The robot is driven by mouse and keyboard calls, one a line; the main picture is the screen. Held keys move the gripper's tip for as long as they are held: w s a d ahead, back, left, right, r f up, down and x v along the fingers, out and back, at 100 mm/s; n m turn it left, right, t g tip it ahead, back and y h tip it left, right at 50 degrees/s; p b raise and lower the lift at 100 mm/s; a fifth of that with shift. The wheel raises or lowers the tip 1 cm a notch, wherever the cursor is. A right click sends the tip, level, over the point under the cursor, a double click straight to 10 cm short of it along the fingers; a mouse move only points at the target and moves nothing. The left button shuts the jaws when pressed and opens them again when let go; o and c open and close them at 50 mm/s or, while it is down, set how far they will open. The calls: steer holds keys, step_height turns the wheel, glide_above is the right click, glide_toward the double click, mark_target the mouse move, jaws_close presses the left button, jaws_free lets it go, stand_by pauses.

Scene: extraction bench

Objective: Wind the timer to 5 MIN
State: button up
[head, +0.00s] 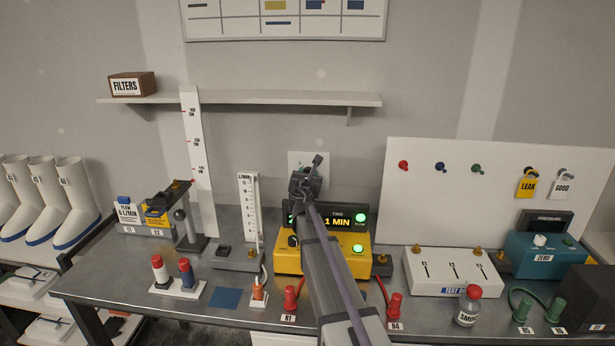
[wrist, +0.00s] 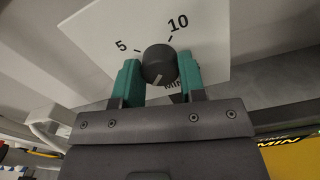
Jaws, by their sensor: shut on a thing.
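The timer is a white wall plate (wrist: 215,40) with a round dark knob (wrist: 158,64). In the wrist view, "5" is up and left of the knob, "10" is up and right, and "MIN" is partly hidden below. A pale mark on the knob's face points down and slightly left, away from both numbers. My gripper (wrist: 160,78) has its teal fingers shut on the knob, one on each side. In the head view, my gripper (head: 309,174) is at the timer plate (head: 296,160) on the back wall and hides the knob.
Below my arm, a yellow box (head: 289,262) carries a black display (head: 337,221) reading "1 MIN" and lit green buttons. A tall white scale (head: 197,150) and a smaller gauge (head: 249,207) stand left. A shelf (head: 260,97) hangs above. A white pegboard (head: 470,190) is right.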

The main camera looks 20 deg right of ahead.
steer(key=shift+m, duration=0.4)
steer(key=shift+f+m, duration=0.1)
steer(key=shift+m, duration=8.9)
steer(key=o, duration=0.9)
